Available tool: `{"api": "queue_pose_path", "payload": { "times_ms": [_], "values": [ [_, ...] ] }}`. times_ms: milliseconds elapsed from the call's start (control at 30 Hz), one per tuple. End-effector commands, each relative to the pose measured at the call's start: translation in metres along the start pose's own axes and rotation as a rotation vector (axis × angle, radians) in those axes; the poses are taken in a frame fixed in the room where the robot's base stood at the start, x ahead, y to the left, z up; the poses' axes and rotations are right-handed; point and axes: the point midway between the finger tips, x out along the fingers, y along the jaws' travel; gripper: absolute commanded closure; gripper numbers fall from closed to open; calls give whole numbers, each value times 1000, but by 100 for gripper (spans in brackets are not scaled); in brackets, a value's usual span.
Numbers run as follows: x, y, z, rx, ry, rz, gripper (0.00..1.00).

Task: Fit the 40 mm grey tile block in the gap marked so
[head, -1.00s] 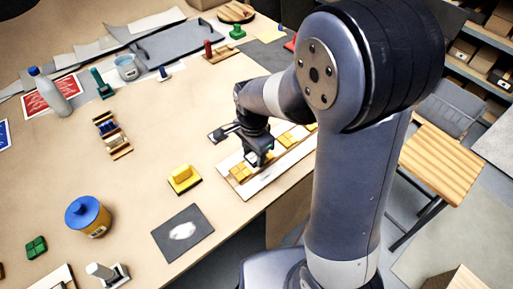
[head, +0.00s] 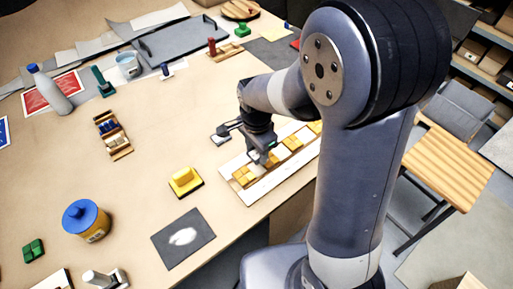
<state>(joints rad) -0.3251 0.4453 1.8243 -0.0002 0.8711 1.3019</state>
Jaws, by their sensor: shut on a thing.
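A long white panel (head: 262,189) with a wooden edge lies near the table's right edge and carries a row of yellow tiles (head: 246,176). My gripper (head: 264,161) is low over the panel, just behind the yellow tiles nearest the front. A small pale grey piece (head: 256,160) shows at the jaws, which are shut on it. I take it for the grey tile block. My jaws and wrist hide most of it, and I cannot tell whether it sits in a gap or is just above one. No gap marking can be read.
A blue-lidded yellow tin (head: 87,220) stands further left. A small grey plate (head: 220,137) lies behind the panel. The table's middle is clear.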

Motion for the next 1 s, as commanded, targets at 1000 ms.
{"api": "queue_pose_path", "payload": {
  "times_ms": [1000],
  "values": [
    [42,0,0,0,0,0,78]
  ]
}}
